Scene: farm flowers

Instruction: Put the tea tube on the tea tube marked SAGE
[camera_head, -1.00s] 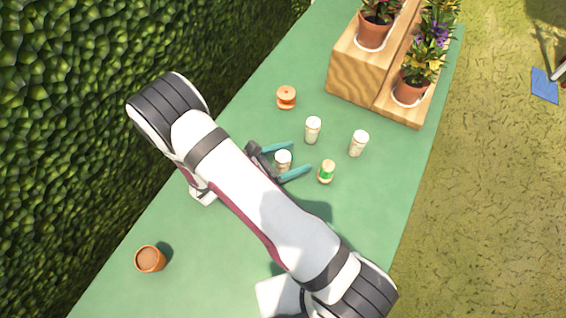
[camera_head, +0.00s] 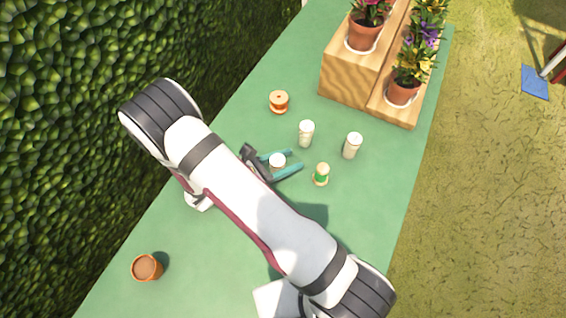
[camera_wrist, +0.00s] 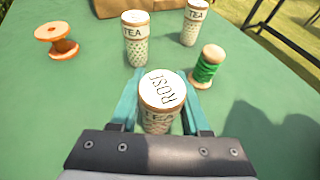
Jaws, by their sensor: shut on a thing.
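My gripper (camera_head: 283,164) is shut on a white-lidded tea tube (camera_head: 277,161), with one teal finger on each side of it.
A green thread spool (camera_head: 321,174) stands just right of my gripper. An orange spool (camera_head: 279,102) stands farther back. A wooden step stand (camera_head: 348,80) with potted flowers is at the back. An empty-looking terracotta pot (camera_head: 147,268) stands front left. A hedge borders the left.

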